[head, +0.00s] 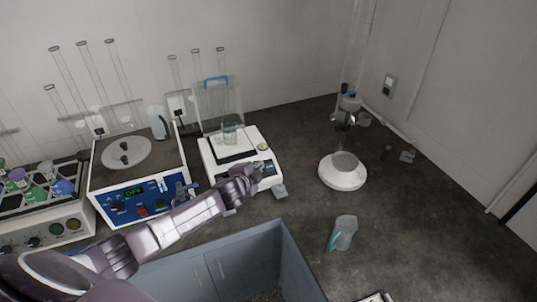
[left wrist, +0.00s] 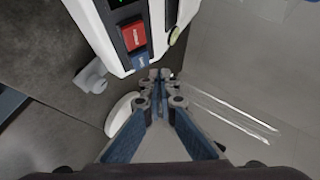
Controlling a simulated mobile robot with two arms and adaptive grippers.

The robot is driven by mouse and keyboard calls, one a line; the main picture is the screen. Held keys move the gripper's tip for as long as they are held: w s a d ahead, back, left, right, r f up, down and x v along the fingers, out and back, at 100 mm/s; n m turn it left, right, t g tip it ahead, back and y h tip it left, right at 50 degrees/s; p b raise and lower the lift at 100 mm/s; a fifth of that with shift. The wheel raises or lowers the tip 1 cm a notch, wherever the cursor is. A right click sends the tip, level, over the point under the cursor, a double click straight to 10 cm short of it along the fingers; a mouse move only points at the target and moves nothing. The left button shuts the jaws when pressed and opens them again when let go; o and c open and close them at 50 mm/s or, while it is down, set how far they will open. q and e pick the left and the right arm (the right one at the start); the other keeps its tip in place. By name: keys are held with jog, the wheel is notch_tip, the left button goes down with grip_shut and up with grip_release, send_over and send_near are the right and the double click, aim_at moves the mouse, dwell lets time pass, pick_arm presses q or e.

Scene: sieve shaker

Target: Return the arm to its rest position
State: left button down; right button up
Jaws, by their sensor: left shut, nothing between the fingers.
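My left arm (head: 185,217) comes in from the lower left of the head view and reaches across the bench. My left gripper (head: 262,168) is at the front right of the white balance (head: 211,166), close to its front panel. In the left wrist view the left gripper (left wrist: 158,77) is shut and empty, with its fingertips together just beside the balance's panel, which has a red button (left wrist: 133,36) and a blue button (left wrist: 139,60). I cannot tell whether the fingertips touch the panel. My right gripper is not in view.
A blue-fronted device (head: 150,195) and a rack of coloured-cap bottles (head: 40,187) stand at left. A white round-based stand (head: 343,178) and a clear cup (head: 342,235) are at right. A grey sink (head: 285,235) opens in front.

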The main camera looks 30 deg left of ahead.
pick_arm(q)
jog(key=s+d+f+n+g+h, duration=0.1)
jog(key=s+d+f+n+g, duration=0.15)
jog(key=s+d, duration=0.45)
jog(key=s+d+f+n+g, duration=0.1)
jog(key=s+d+f+n, duration=0.15)
jog(key=s+d, duration=0.45)
jog(key=s+d+r+n+g+h, duration=0.1)
jog(key=s+r+n+g, duration=0.15)
jog(key=s, duration=1.15)
jog(key=s+d+r+n+g, duration=0.1)
jog(key=s+n+g, duration=0.15)
jog(key=s, duration=1.05)
notch_tip(320, 180, down, 33)
jog(key=s+g+b, duration=0.2)
jog(key=b, duration=0.4)
jog(key=s+a+f+b, duration=0.1)
jog(key=s+f+b, duration=0.1)
jog(key=s+f, duration=0.6)
jog(key=s+a+f+b, duration=0.2)
jog(key=s+f, duration=0.7)
jog(key=f, duration=0.3)
jog(key=shift+s+a+f+m+g+b, duration=0.2)
jog(key=shift+a+f+m+g+b, duration=0.1)
jog(key=shift+f+g, duration=0.15)
